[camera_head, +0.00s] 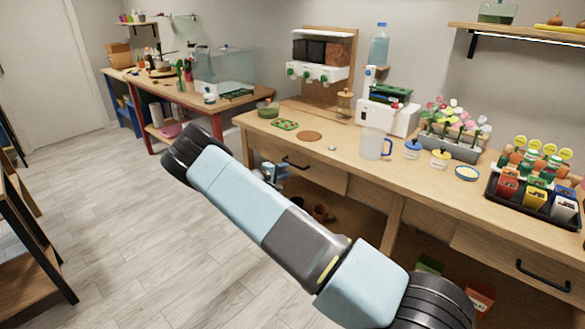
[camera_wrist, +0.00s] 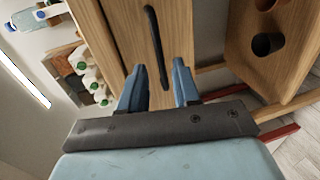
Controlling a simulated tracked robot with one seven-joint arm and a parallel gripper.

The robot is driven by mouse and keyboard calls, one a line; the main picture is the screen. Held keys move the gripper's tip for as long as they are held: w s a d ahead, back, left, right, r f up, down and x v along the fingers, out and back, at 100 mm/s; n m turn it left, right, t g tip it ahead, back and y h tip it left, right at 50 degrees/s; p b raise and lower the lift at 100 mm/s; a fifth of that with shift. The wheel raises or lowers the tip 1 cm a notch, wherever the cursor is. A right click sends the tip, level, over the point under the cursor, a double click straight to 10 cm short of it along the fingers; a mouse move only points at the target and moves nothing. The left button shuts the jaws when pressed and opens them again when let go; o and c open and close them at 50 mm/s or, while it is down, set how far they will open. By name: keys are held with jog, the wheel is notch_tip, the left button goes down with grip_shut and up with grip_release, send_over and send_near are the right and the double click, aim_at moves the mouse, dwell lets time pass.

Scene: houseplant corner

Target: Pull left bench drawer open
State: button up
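The left bench drawer (camera_head: 325,177) is a wooden front under the bench top, and it looks shut. Its dark bar handle (camera_head: 296,162) shows in the head view, just right of my gripper (camera_head: 273,169), which is partly hidden behind my arm. In the wrist view my gripper (camera_wrist: 158,64) has its two blue fingers apart, with nothing held. The handle (camera_wrist: 154,45) runs lengthwise there, and its lower end appears between the fingers. The drawer front (camera_wrist: 125,25) lies behind them. I cannot tell whether the fingers touch the handle.
The wooden bench (camera_head: 345,150) carries a clear jug (camera_head: 372,144), a food dispenser (camera_head: 318,73) and a black tray of seed packets (camera_head: 533,209). A second drawer (camera_head: 510,258) is at the right. Brown pots (camera_head: 321,213) stand below. The floor (camera_head: 130,230) at left is clear.

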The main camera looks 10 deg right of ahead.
aim_at(295, 166)
jog(key=x, duration=0.8)
grip_shut()
dwell(0.4)
